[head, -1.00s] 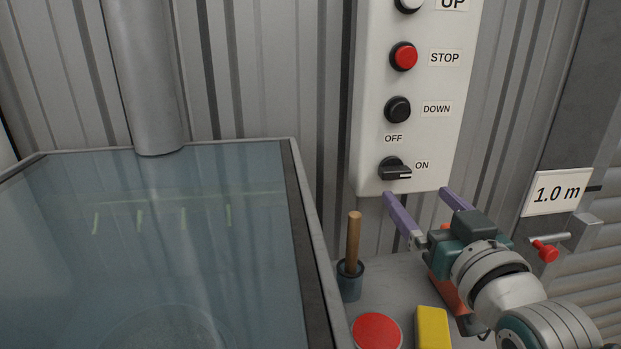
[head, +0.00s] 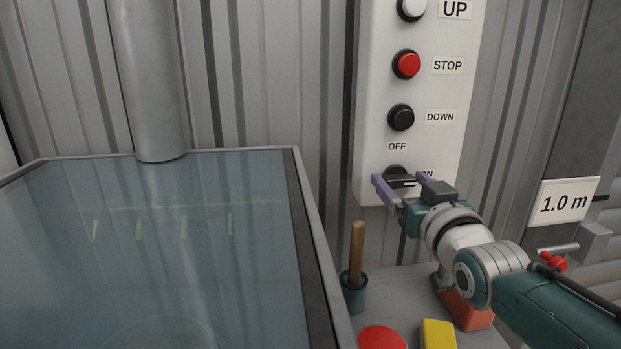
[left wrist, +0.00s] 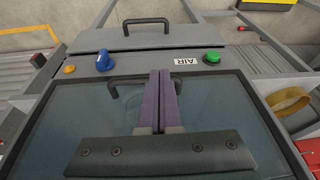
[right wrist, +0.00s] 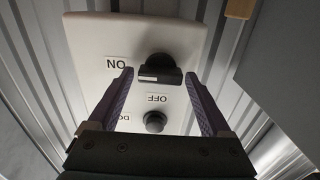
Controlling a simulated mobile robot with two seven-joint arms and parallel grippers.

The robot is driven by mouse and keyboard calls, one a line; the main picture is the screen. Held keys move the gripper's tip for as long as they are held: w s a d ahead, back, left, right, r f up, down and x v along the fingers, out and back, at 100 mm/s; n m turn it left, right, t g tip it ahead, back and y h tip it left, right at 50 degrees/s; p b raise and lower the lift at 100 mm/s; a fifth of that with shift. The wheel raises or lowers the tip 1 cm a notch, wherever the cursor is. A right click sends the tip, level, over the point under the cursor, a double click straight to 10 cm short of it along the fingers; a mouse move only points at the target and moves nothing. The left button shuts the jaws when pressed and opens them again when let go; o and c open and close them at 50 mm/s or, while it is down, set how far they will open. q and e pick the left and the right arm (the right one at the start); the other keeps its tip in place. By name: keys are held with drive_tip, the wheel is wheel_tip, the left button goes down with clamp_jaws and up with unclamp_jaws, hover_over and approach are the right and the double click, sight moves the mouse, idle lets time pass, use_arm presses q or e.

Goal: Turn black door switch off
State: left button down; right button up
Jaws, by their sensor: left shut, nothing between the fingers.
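The black door switch (head: 396,171) is a rotary knob low on the white control panel (head: 440,90), with an OFF label above it and an ON label to its right. In the right wrist view the knob (right wrist: 160,68) has its white-marked end toward ON. My right gripper (head: 398,180) is open in front of the knob, with its purple fingertips on either side of it. In the right wrist view the fingertips (right wrist: 158,74) flank the knob; contact cannot be told. My left gripper (left wrist: 161,72) is shut and empty above a glass-topped cabinet, seen only in its wrist view.
The black DOWN button (head: 401,117) and red STOP button (head: 407,64) sit above the switch. Below are a wooden-handled tool in a cup (head: 354,290), a red disc (head: 382,339) and a yellow block (head: 438,334). The glass-topped cabinet (head: 296,200) is at left.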

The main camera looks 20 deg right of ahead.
drive_tip(key=c, duration=1.1)
drive_tip(key=shift+n, duration=0.7)
drive_tip(key=n, duration=0.3)
drive_tip(key=shift+a+b, duration=0.1)
drive_tip(key=shift+b, duration=0.25)
drive_tip(key=n+b, duration=0.1)
drive_tip(key=n, duration=0.3)
drive_tip(key=shift+f+n, duration=0.15)
drive_tip(key=shift+n, duration=0.25)
drive_tip(key=n+b, duration=0.2)
drive_tip(key=n, duration=0.3)
drive_tip(key=shift+a+f, duration=0.1)
drive_tip(key=shift+n+b, duration=0.5)
drive_tip(key=shift+n, duration=1.4)
